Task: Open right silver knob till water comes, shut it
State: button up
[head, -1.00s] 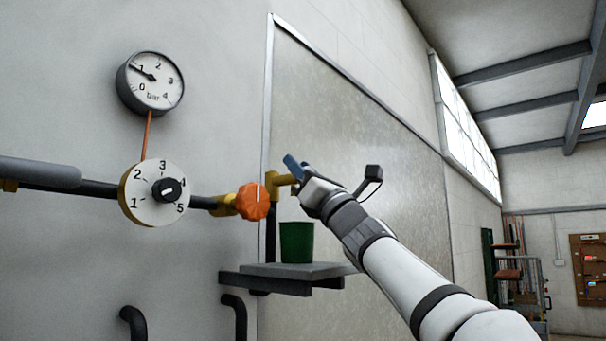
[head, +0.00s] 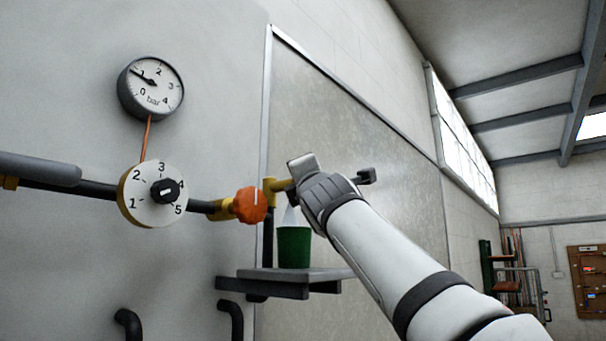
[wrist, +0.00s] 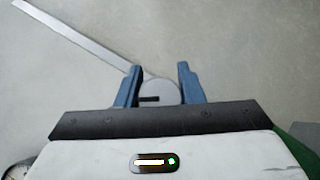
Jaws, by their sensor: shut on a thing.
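The silver knob (wrist: 162,93) is a round pale disc with a dark slot, seen between the two blue fingers of my gripper (wrist: 160,68) in the wrist view. The fingers are shut on it. In the head view my gripper (head: 303,172) is at the brass tap (head: 272,188) and hides the knob. A pale, whitish stream of water (head: 291,215) shows below the tap, above the green cup (head: 294,247). The water level inside the cup cannot be seen.
The cup stands on a grey shelf (head: 262,287). An orange knob (head: 250,205) is just left of the tap. Further left are a numbered dial (head: 140,207) and a pressure gauge (head: 151,104) reading about 1 bar. A thin pale strip (wrist: 75,42) runs up-left from the knob.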

jog(key=m+g+h+p, duration=0.1)
jog(key=m+p, duration=0.1)
jog(key=shift+m+h, duration=0.3)
jog(key=shift+h, duration=0.1)
jog(key=shift+f, duration=0.15)
jog(key=o, duration=0.9)
jog(key=shift+w, duration=0.1)
jog(key=shift+o, duration=0.2)
jog(key=b+v, duration=0.3)
jog(key=v, duration=0.5)
